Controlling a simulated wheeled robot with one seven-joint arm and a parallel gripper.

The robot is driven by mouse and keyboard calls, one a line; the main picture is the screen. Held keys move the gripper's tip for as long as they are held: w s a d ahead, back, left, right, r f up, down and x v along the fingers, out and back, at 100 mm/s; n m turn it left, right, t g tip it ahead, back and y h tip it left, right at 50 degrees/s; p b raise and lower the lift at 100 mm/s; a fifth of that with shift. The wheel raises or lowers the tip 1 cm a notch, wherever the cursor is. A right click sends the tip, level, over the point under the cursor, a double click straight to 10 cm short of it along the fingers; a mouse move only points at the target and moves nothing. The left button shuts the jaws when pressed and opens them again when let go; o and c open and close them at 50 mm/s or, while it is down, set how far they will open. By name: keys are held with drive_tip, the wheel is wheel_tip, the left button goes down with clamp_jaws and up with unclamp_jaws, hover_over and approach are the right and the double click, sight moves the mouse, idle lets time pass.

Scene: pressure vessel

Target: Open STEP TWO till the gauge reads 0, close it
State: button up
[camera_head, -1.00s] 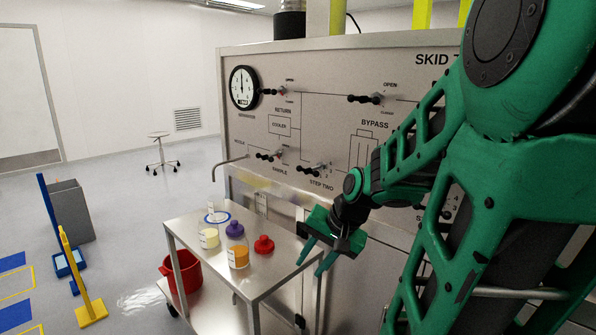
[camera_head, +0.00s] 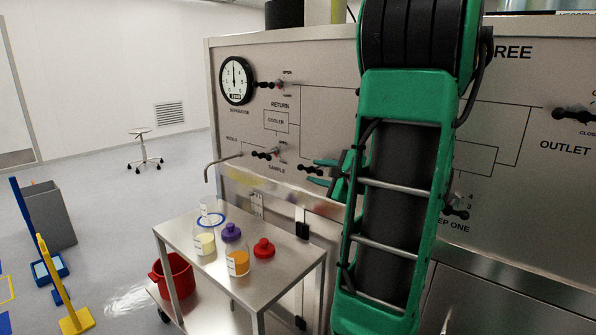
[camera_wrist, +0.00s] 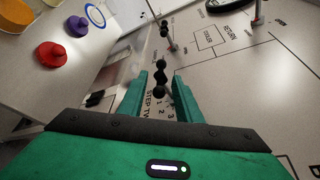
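The STEP TWO valve handle, a black knobbed lever, shows in the wrist view (camera_wrist: 160,78) beside the STEP TWO lettering and numbers. It also shows in the head view (camera_head: 304,169), partly at my fingertips. My gripper (camera_head: 314,171) is open, its green fingers pointing at the panel. In the wrist view my gripper (camera_wrist: 159,82) has a finger on each side of the handle, with gaps visible. Whether the fingertips reach past the handle is hard to tell. The round gauge (camera_head: 236,81) has its needle pointing about straight up; its numbers are too small to read surely.
The SAMPLE handle (camera_head: 262,154) and RETURN handle (camera_head: 268,85) are on the panel to the left. The steel cart (camera_head: 212,262) below carries an orange-filled bottle (camera_head: 238,263), a pale jar (camera_head: 205,244), a purple cap (camera_head: 231,232) and a red cap (camera_head: 264,248).

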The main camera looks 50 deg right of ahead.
drive_tip(key=x, duration=0.9)
drive_tip(key=shift+d, duration=0.2)
drive_tip(key=shift+s+f, duration=0.1)
drive_tip(key=shift+s, duration=0.05)
clamp_jaws()
